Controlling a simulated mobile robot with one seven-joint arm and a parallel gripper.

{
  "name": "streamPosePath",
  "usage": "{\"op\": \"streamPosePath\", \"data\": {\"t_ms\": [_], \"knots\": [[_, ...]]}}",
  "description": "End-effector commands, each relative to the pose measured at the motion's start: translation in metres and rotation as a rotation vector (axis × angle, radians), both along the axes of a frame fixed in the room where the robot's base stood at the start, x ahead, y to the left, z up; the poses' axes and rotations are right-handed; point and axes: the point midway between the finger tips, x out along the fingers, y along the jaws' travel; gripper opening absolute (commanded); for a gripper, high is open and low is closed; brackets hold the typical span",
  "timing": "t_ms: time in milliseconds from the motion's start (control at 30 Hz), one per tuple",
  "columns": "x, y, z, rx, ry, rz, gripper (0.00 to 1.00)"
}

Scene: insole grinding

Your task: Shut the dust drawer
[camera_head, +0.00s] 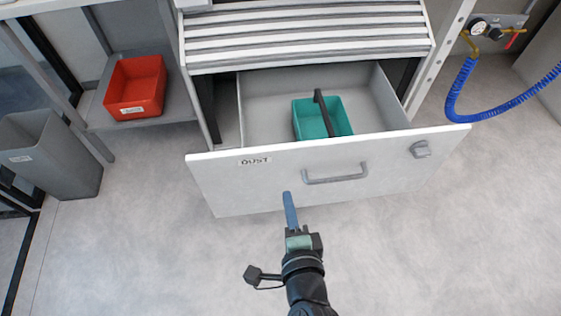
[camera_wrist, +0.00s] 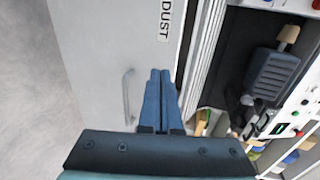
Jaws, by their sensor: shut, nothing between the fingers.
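The dust drawer (camera_head: 230,180) is pulled well out of its cabinet in the head view. In the wrist view the closed fingers (camera_wrist: 160,75) show against the drawer front (camera_wrist: 110,50), near the handle (camera_wrist: 128,97).
A teal bin (camera_head: 335,124) with a dark handle sits inside the drawer. A blue coiled hose (camera_head: 500,110) hangs at the right. The floor before the drawer is clear.

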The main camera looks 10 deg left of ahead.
Motion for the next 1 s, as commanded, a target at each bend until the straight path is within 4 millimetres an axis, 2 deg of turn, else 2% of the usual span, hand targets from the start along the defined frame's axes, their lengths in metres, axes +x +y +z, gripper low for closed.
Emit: {"op": "streamPosePath", "data": {"t_ms": [33, 333, 500, 700, 1000], "knots": [[0.011, 0.004, -0.003, 0.002, -0.002, 0.001, 0.0], [0.062, 0.021, -0.02, -0.001, -0.002, 0.002, 0.0], [0.085, 0.028, -0.019, -0.001, -0.003, 0.002, 0.0], [0.098, 0.032, -0.02, -0.001, -0.002, 0.001, 0.0], [0.1, 0.033, -0.02, -0.002, -0.001, 0.001, 0.0]]}}
